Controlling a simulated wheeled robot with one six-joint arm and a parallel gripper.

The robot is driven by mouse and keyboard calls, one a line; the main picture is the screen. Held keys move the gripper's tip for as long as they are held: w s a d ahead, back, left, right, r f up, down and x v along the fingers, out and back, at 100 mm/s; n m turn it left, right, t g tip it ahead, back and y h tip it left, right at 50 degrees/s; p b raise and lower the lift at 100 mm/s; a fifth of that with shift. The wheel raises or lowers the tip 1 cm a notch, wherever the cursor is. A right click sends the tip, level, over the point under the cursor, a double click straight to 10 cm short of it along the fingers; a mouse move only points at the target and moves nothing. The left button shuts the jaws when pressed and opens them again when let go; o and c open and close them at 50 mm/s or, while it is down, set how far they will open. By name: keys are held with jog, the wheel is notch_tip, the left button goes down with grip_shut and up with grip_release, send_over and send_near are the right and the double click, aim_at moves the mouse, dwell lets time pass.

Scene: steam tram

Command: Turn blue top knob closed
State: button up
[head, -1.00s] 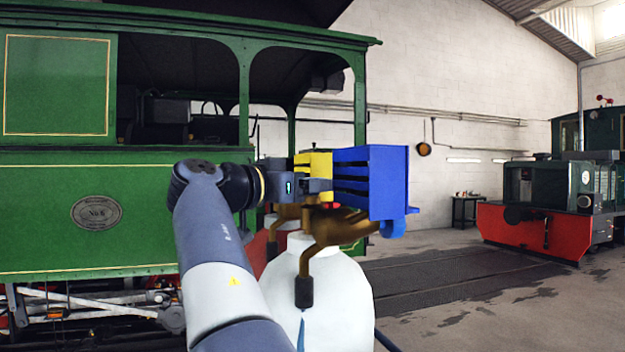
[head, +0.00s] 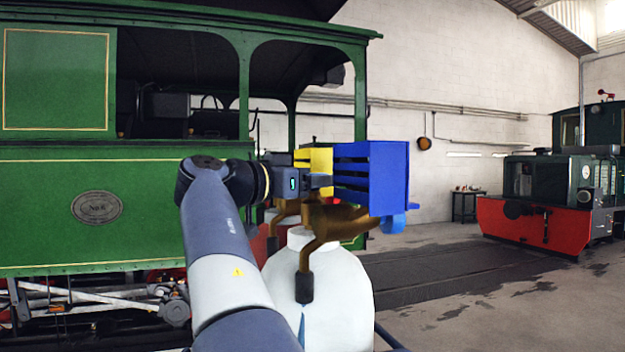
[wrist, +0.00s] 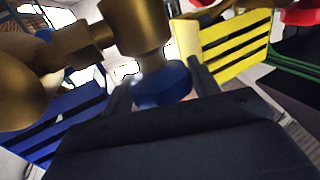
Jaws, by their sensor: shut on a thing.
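The blue top knob (wrist: 162,85) is a round blue cap on the brass valve body (wrist: 135,25) in the wrist view. My gripper (wrist: 160,92) has one dark finger on each side of the knob and is shut on it. In the head view my gripper (head: 318,182) is at the brass fitting (head: 335,218), level with the slatted boxes, and the knob between its fingers cannot be made out there. Another round blue part (head: 392,224) shows under the blue box.
A blue slatted box (head: 372,180) stands right of my gripper, and a yellow slatted one (head: 313,157) is just behind it. A white tank (head: 335,285) is below the fitting. A green tram (head: 60,200) fills the left. Floor at right is open.

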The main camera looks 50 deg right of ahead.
jog(key=m+g+p, duration=0.1)
jog(key=m+g, duration=0.1)
jog(key=g, duration=0.1)
jog(key=shift+w+r+y+p, duration=0.1)
jog(key=shift+r+y+p, duration=0.05)
jog(key=shift+y+p, duration=0.15)
jog(key=shift+m+g, duration=0.4)
jog(key=shift+g, duration=0.2)
jog(key=o, duration=0.7)
jog(key=shift+a, duration=0.1)
jog(key=b+v, duration=0.1)
jog(key=v, duration=0.9)
jog(key=shift+a, duration=0.3)
